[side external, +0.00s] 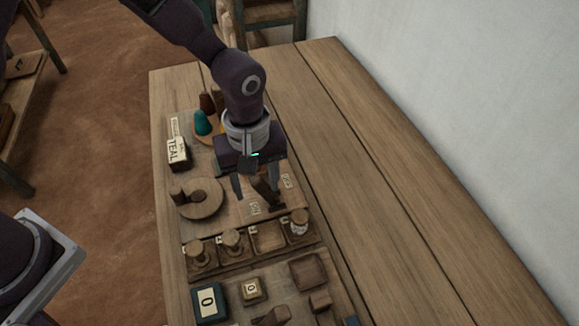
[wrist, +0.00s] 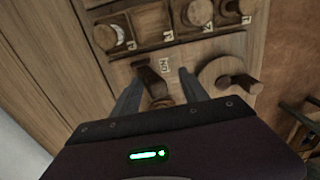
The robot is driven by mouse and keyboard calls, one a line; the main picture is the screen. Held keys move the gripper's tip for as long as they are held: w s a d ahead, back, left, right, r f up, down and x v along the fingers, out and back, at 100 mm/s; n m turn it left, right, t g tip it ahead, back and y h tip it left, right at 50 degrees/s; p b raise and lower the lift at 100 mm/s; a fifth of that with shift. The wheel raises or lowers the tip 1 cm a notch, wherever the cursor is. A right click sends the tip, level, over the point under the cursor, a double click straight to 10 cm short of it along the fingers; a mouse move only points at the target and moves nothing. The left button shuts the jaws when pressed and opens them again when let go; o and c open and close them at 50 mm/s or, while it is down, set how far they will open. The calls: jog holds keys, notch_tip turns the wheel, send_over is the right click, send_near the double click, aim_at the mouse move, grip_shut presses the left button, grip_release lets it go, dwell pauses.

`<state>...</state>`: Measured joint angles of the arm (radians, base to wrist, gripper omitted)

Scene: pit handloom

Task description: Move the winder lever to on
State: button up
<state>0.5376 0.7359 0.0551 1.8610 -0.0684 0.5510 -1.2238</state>
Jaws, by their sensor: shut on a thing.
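The winder lever (side external: 262,187) is a dark wooden handle on the wooden board, under my gripper in the side view. It also shows in the wrist view (wrist: 151,80), between the two fingers. My gripper (side external: 256,192) points down over it and is shut on the lever, a finger on either side; the contact itself is partly hidden. In the wrist view, the fingertips (wrist: 160,76) frame the lever. A small pale label (wrist: 164,65), seemingly reading ON, lies by the lever's end. Another pale label (side external: 287,181) lies on its right in the side view.
A round wooden winder with a peg (side external: 200,200) stands left of the lever. A compartment tray (side external: 268,238) with several spools is in front. The table's right side (side external: 370,170) is bare.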

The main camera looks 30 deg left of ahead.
jog(key=shift+r, duration=3.3)
jog(key=shift+a+r, duration=0.1)
jog(key=shift+r, duration=0.15)
jog(key=s+a+r+m+t+h, duration=0.1)
jog(key=s+a+r+m+t, duration=0.2)
jog(key=a+r, duration=0.8)
jog(key=s+a+r+m+t, duration=0.1)
jog(key=s+a+r+m, duration=0.1)
jog(key=s, duration=0.5)
jog(key=s+a+r+m+t+y, duration=0.1)
jog(key=s+a+r+m, duration=0.2)
jog(key=s, duration=0.5)
jog(key=shift+a+r+m+t, duration=0.35)
jog(key=shift+a+m, duration=0.15)
jog(key=shift+a, duration=0.65)
